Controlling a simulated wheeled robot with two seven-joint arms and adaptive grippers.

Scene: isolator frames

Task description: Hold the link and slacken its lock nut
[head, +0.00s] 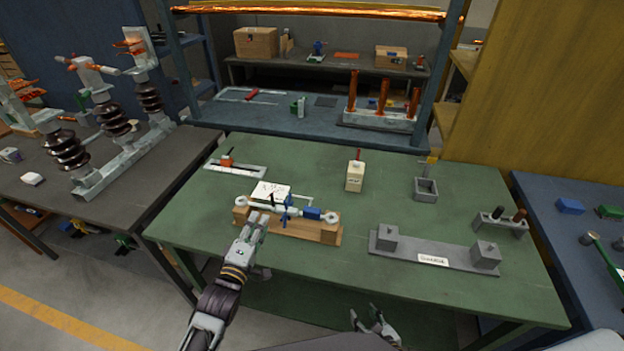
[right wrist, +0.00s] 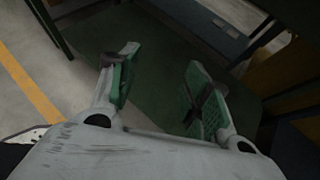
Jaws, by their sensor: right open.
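The link (head: 258,205) is a pale rod with ring ends and a blue sleeve (head: 311,213) near its right end. It lies along a wooden block (head: 297,228) on the green table. A small blue piece (head: 286,214) stands at the link's middle; I cannot make out which part is the lock nut. My left gripper (head: 257,222) is at the front of the block, below the link's left half; whether its fingers touch anything is unclear. My right gripper (head: 372,312) is low in front of the table, open and empty. It also shows in the right wrist view (right wrist: 160,85).
On the green table (head: 310,160) are a white card (head: 271,191), a cream box (head: 355,176), a grey fixture with two blocks (head: 432,257), an open grey box (head: 425,189) and a holder with dark-handled tools (head: 499,226). A dark bench with ribbed insulators (head: 66,150) stands left.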

